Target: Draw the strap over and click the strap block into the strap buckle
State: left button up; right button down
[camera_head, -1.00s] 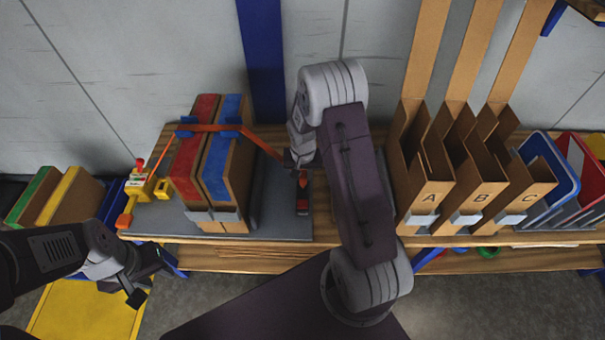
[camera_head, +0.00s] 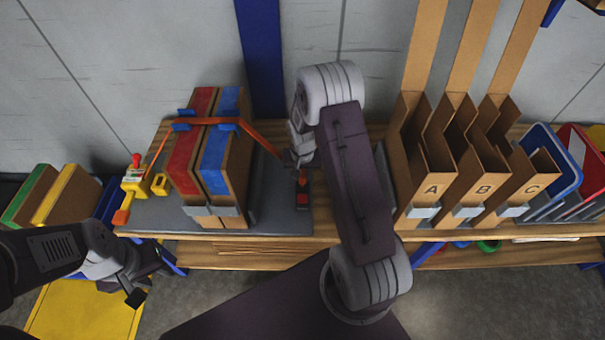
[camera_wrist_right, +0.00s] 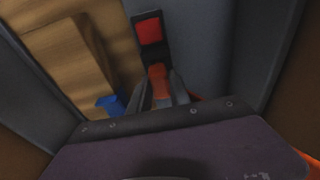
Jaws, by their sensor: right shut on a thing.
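The orange strap (camera_head: 262,143) runs from the yellow ratchet (camera_head: 135,182) at the left, over the two upright boards with a red (camera_head: 192,140) and a blue (camera_head: 220,150) band, and down to the right. My right gripper (camera_head: 302,172) is shut on the orange-red strap block (camera_wrist_right: 158,84) at the strap's end. The dark strap buckle with a red top (camera_wrist_right: 149,30) lies just ahead of the block; it also shows in the head view (camera_head: 303,200). Whether block and buckle touch is unclear. My left gripper (camera_head: 143,282) is open and empty, low at the left.
The boards stand on a grey base (camera_head: 270,205) on the wooden bench. Cardboard slots A (camera_head: 431,189), B and C stand right of my right arm, with blue and red trays beyond. Boards with green and yellow edges (camera_head: 55,195) stand at the far left.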

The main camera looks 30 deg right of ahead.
jog(key=shift+f+b, duration=0.45)
jog(key=shift+f, duration=0.15)
dwell(0.4)
jog(key=c, duration=1.1)
grip_release()
jog(key=r, duration=0.3)
jog(key=r+p, duration=0.1)
jog(key=r, duration=0.2)
jog(key=s+r, duration=0.1)
jog(key=r, duration=0.2)
jog(key=shift+s+a+p, duration=0.1)
jog(key=shift+a+p, duration=0.25)
jog(key=shift+p, duration=0.05)
